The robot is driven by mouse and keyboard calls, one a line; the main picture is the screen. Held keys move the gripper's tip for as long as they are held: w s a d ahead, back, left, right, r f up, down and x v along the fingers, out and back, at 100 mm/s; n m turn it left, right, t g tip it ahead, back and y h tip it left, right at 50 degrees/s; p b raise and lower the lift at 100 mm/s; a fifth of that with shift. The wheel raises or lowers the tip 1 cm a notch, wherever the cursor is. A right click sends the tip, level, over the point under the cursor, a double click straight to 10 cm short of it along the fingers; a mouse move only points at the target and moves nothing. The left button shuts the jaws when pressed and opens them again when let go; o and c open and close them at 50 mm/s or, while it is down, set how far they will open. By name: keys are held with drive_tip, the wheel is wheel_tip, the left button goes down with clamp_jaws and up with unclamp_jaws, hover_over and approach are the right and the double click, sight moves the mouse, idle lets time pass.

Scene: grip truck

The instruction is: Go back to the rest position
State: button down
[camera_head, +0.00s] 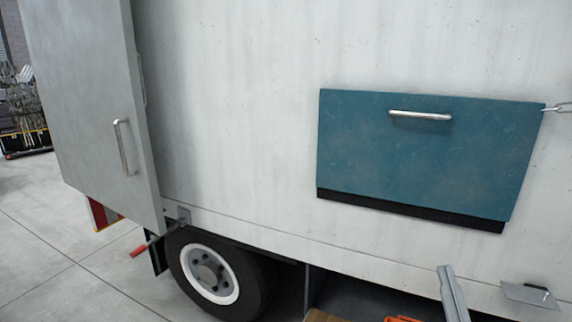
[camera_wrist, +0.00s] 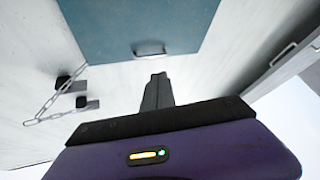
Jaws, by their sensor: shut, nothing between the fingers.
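My gripper (camera_wrist: 158,77) shows in the wrist view with its fingers together and nothing between them. Its fingertips point toward the truck side, near the handle of a blue panel (camera_wrist: 125,20); I cannot tell whether they touch anything. In the head view the blue panel (camera_head: 420,160) lies against the white truck wall (camera_head: 230,100), with a metal handle (camera_head: 420,115) near its top edge. I cannot make out my gripper in the head view.
A grey door (camera_head: 95,100) with a handle stands out at the left, above a wheel (camera_head: 212,275). A chain (camera_wrist: 50,102) hangs beside the panel. A grey bar (camera_head: 452,293) rises at the bottom right. Open floor (camera_head: 50,240) lies at left.

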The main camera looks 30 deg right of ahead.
drive_tip(key=s+a+f+n+g+y, duration=0.1)
drive_tip(key=s+a+f+g+y, duration=0.1)
drive_tip(key=s+a+f+y, duration=0.4)
drive_tip(key=s+a+f+n+g+y, duration=0.1)
drive_tip(key=s+a+f+g+y, duration=0.2)
drive_tip(key=s+a+f+y, duration=0.3)
drive_tip(key=s+a+f, duration=0.4)
drive_tip(key=s+a, duration=0.4)
drive_tip(key=a, duration=0.3)
drive_tip(key=shift+s+f, duration=0.15)
drive_tip(key=shift+f, duration=0.25)
